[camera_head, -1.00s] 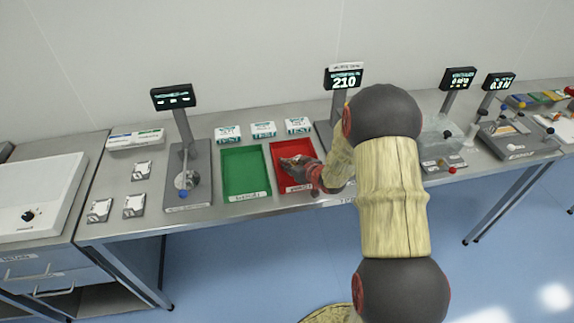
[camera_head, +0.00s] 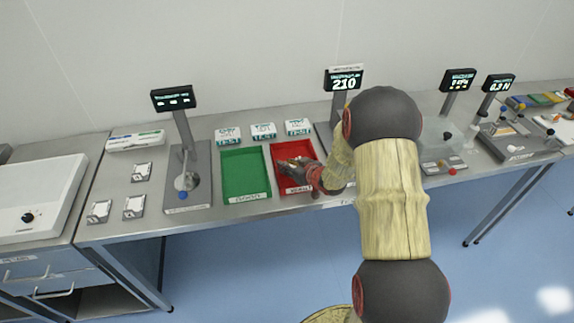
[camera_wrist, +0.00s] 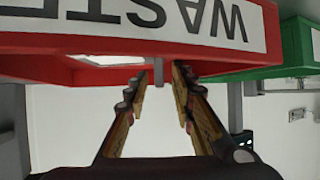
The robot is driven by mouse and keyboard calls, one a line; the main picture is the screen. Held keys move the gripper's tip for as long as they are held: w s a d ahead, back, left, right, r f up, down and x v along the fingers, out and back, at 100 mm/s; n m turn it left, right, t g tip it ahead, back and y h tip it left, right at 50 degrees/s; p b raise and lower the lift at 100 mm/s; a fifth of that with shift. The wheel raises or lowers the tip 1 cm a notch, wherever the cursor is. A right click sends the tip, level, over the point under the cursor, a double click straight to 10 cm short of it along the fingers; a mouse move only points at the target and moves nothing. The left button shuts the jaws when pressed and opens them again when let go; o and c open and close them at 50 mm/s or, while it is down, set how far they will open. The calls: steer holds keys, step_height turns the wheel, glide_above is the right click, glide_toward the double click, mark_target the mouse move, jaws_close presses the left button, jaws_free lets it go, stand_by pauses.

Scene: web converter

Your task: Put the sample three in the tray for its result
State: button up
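The red tray (camera_head: 284,182) stands on the bench with the green tray (camera_head: 245,196) to its left. My gripper (camera_head: 296,163) is over the red tray in the head view. In the wrist view my gripper (camera_wrist: 168,72) has its fingers apart, near the red tray (camera_wrist: 60,42), whose upside-down label reads WASTE. A small white patch shows at this tray's edge; I cannot tell what it is. Small square white-and-grey pieces (camera_head: 141,172) lie at the left. I cannot tell which thing is sample three. My arm hides part of the bench.
White boxes marked TEST (camera_head: 263,131) stand behind the trays. A device with a display (camera_head: 173,98) stands left of the green tray. Another display (camera_head: 344,80) reads 210. More instruments (camera_head: 515,141) stand at the right. A white appliance (camera_head: 38,198) is at far left.

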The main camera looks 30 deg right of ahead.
steer(key=p+v, duration=0.2)
steer(key=v, duration=0.9)
steer(key=shift+s+r, duration=0.2)
steer(key=shift+r, duration=0.05)
steer(key=s+a+r+m+g+h, duration=0.1)
steer(key=s+a+r+g+h, duration=0.15)
steer(key=r, duration=0.65)
steer(key=s+a+r+g+h, duration=0.15)
steer(key=s+r, duration=0.25)
steer(key=r, duration=0.4)
steer(key=s+a+r+g+y, duration=0.1)
steer(key=s+a+r, duration=0.1)
steer(key=s+a, duration=0.5)
steer(key=s+a+r+g+y, duration=0.1)
steer(key=s+a+r, duration=0.2)
steer(key=s+a, duration=0.4)
steer(key=s, duration=0.6)
steer(key=shift+s+a+r+g+y, duration=0.2)
steer(key=shift+a+r+g+y, duration=0.1)
steer(key=shift+a, duration=0.1)
